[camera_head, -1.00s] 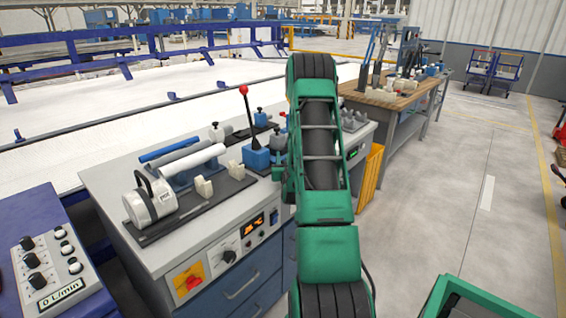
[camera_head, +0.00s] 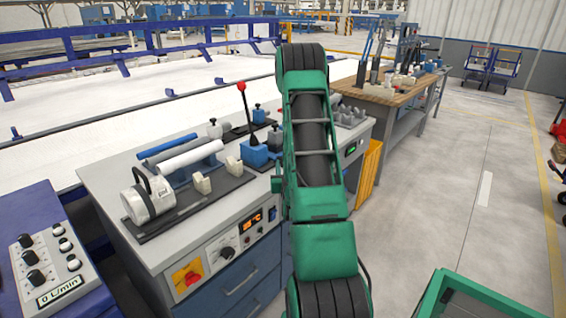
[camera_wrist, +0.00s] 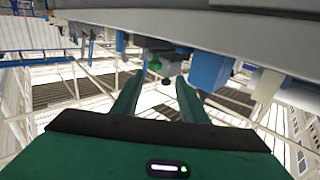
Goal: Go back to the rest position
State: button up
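My gripper (camera_wrist: 160,78) shows in the wrist view with its two green fingers spread apart and nothing between them. In the head view my green arm stands in front of the workbench, and the gripper itself cannot be made out there. On the grey workbench (camera_head: 105,178), a white pipe (camera_head: 190,158) and a blue pipe (camera_head: 166,147) lie side by side on a fixture with a dark base plate. Part of the bench is hidden behind my arm.
A white cylindrical device (camera_head: 148,201) and a blue block with a red-knobbed lever (camera_head: 241,88) stand on the bench. A wooden-topped table (camera_head: 385,92) stands behind. Open floor (camera_head: 440,200) lies to the right.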

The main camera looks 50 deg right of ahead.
jog(key=shift+s+a, duration=0.45)
jog(key=shift+a, duration=0.05)
jog(key=shift+w, duration=0.1)
jog(key=w+a+y, duration=0.1)
jog(key=w+a+r+n+y, duration=0.1)
jog(key=w+a+g+y, duration=0.1)
jog(key=shift+a+r+n, duration=0.3)
jog(key=s+a+r+g+y, duration=0.3)
jog(key=s+a+g, duration=0.1)
jog(key=s+a, duration=0.5)
jog(key=s+a+r+g+y, duration=0.3)
jog(key=s+a+g, duration=0.1)
jog(key=s+a, duration=0.5)
jog(key=s+a+r+n+g+y, duration=0.1)
jog(key=s+a+r+g+y, duration=0.2)
jog(key=s+a, duration=0.6)
jog(key=s, duration=0.3)
jog(key=shift+r+g+y, duration=0.3)
jog(key=shift+g+y, duration=0.1)
